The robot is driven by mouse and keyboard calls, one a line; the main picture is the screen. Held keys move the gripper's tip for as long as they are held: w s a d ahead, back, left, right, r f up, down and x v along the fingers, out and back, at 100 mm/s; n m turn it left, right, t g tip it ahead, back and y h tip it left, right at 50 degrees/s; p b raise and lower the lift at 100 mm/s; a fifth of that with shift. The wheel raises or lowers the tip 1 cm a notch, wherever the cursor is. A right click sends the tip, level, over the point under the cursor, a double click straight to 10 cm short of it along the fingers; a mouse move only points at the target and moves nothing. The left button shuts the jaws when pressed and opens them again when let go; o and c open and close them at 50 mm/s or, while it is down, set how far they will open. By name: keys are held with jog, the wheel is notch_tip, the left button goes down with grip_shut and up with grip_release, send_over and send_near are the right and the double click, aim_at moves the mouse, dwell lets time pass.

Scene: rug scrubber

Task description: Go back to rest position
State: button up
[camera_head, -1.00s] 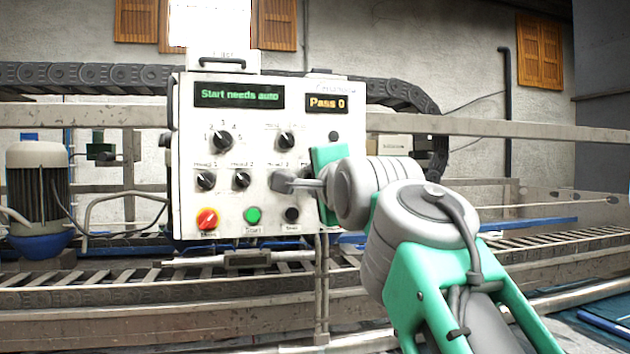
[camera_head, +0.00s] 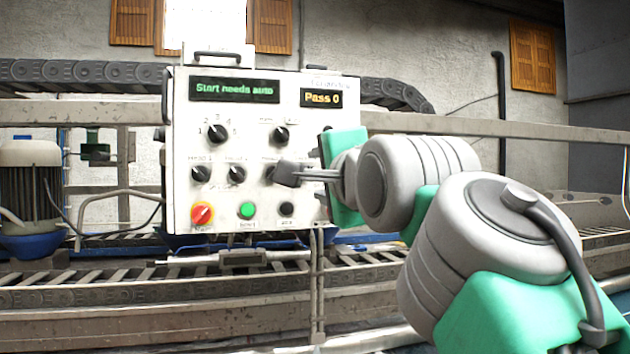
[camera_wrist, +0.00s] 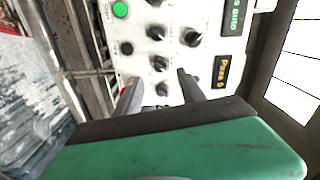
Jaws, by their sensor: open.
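A white control panel (camera_head: 180,140) stands left of the middle in the head view. Its green display (camera_head: 234,90) reads "Start needs auto" and its amber display (camera_head: 323,98) reads "Pass 0". It carries several black knobs, a red-and-yellow knob (camera_head: 202,214), a green button (camera_head: 247,210) and a black button (camera_head: 287,209). My gripper (camera_head: 288,173) is in front of the panel's right part and covers part of a knob. In the wrist view my gripper (camera_wrist: 160,90) has its two fingers apart, with panel knobs (camera_wrist: 162,90) visible between them. Nothing is held.
A conveyor with slats (camera_head: 100,290) and a metal rail (camera_head: 500,125) run behind and below the panel. A motor with a blue base (camera_head: 28,195) stands at far left. A dark cable chain (camera_head: 100,72) crosses behind the panel top.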

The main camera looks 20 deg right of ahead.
dwell(0.3)
notch_tip(320, 180, down, 30)
jog(key=w+n+g+p, duration=0.1)
jog(key=n+g+p, duration=0.2)
jog(key=n+g, duration=0.5)
jog(key=s+f+n+g, duration=0.2)
jog(key=s+f, duration=0.2)
jog(key=f, duration=0.3)
jog(key=s+f+n+g+p, duration=0.1)
jog(key=s+f+n+g, duration=0.1)
jog(key=s+f, duration=0.3)
jog(key=s+f+n+g+p, duration=0.1)
jog(key=s+f+n, duration=0.3)
jog(key=f, duration=0.7)
jog(key=shift+s+a+g, duration=0.25)
jog(key=shift+s+g, duration=0.1)
jog(key=shift+g, duration=0.55)
jog(key=shift+c, duration=0.6)
